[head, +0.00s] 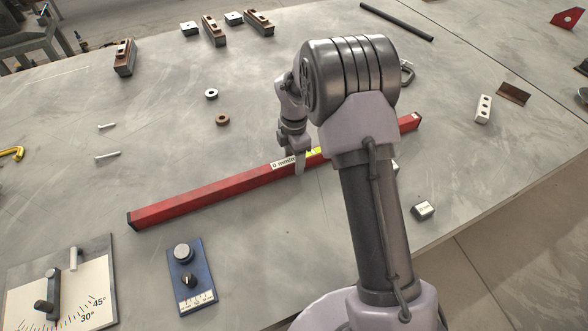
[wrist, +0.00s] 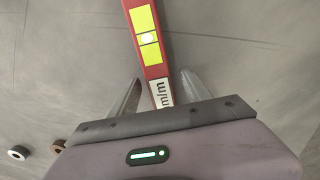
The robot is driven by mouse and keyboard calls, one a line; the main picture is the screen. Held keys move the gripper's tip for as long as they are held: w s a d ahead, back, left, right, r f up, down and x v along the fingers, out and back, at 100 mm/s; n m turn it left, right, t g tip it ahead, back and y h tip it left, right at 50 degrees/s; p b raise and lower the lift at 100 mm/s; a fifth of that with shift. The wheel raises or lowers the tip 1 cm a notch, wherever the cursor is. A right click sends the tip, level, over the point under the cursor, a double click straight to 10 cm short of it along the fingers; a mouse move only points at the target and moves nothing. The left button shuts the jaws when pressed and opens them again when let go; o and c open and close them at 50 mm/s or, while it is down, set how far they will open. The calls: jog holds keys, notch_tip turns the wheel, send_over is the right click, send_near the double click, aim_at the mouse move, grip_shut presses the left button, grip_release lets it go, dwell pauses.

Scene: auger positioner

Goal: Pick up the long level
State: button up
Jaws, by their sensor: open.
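The long level (head: 205,194) is a long red bar lying flat on the grey metal table, running from lower left to upper right in the head view. Its middle carries a white label and a yellow vial; part of it is hidden behind my arm. In the wrist view the level (wrist: 152,68) runs up between the fingers, with its yellow vial just beyond them. My gripper (head: 297,166) is over the level's middle, pointing down. In the wrist view my gripper (wrist: 158,95) is open, one finger on each side of the bar, with gaps visible.
A blue plate with knobs (head: 188,277) and an angle plate (head: 85,293) lie in front of the level. Two rings (head: 222,119) and small pins (head: 107,156) lie behind it. A small block (head: 422,210) sits near the right table edge. Table around the level is mostly clear.

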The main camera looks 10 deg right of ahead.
jog(key=shift+f, duration=0.85)
jog(key=shift+r, duration=0.2)
grip_shut()
dwell(0.5)
